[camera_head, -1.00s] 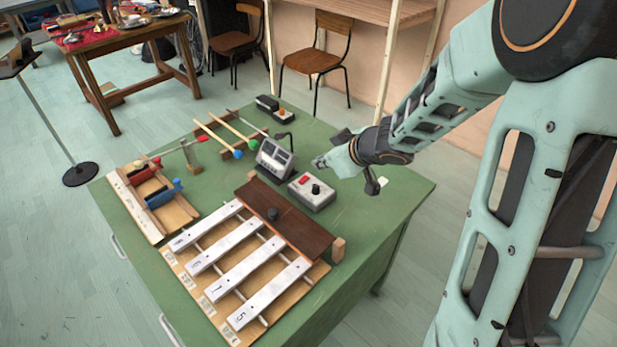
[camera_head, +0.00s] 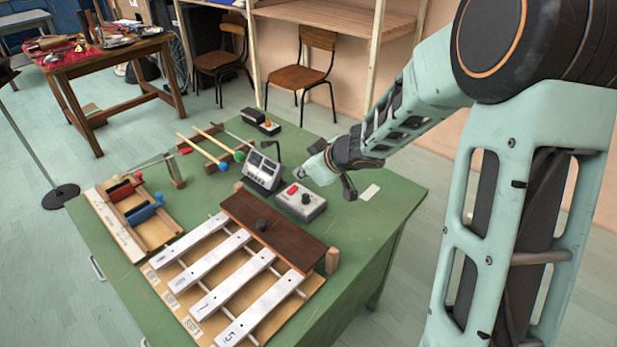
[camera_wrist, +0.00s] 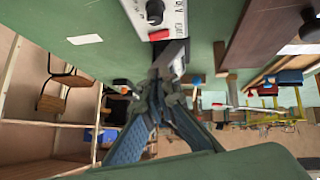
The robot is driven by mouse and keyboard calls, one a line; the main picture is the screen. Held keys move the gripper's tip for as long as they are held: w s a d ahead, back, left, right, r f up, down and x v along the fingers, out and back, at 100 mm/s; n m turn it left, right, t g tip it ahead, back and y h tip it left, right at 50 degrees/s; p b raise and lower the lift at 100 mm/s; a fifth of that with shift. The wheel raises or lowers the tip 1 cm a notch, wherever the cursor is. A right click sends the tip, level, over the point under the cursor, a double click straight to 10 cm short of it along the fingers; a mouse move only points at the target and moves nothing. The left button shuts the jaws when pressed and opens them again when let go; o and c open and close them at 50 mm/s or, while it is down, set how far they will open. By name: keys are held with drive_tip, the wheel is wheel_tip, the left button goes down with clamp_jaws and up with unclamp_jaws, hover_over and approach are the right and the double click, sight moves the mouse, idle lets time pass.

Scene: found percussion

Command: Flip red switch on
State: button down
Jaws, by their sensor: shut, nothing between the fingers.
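The red switch (camera_head: 292,189) sits on top of a small light-grey box (camera_head: 309,206), beside a black knob. The same red switch (camera_wrist: 159,35) shows in the wrist view, with the box's white face (camera_wrist: 165,14) around it. My gripper (camera_head: 300,178) is shut and empty, its fingertips just behind the switch in the head view. In the wrist view my gripper (camera_wrist: 172,52) has its fingertips close below the red switch. I cannot tell whether they touch it. Which way the switch is tipped is too small to read.
A grey metered device (camera_head: 263,171) stands just left of the box. A wooden board (camera_head: 270,230) and metal-bar xylophone (camera_head: 235,275) lie in front. Mallets (camera_head: 205,150) and a small black box with an orange button (camera_head: 262,122) are farther back.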

drive_tip(key=b, duration=0.3)
hover_over(295, 187)
drive_tip(key=s, duration=0.2)
drive_tip(key=f, duration=0.4)
drive_tip(key=shift+s+d+f, duration=0.15)
drive_tip(key=shift+d+f, duration=0.1)
drive_tip(key=shift+f, duration=0.05)
drive_tip(key=shift+d+f+b, duration=0.2)
drive_tip(key=shift+f+b, duration=0.45)
drive_tip(key=shift+f, duration=0.4)
drive_tip(key=shift+w+d+r+p, duration=0.1)
drive_tip(key=shift+w+r+p, duration=0.15)
drive_tip(key=shift+p, duration=1.05)
drive_tip(key=p, duration=0.5)
drive_tip(key=shift+d+f+m+g+y, duration=0.15)
drive_tip(key=shift+f+m+g+y, duration=0.15)
drive_tip(key=shift+f+g+y, duration=0.1)
drive_tip(key=shift+w+f, duration=0.1)
drive_tip(key=shift+f, duration=0.15)
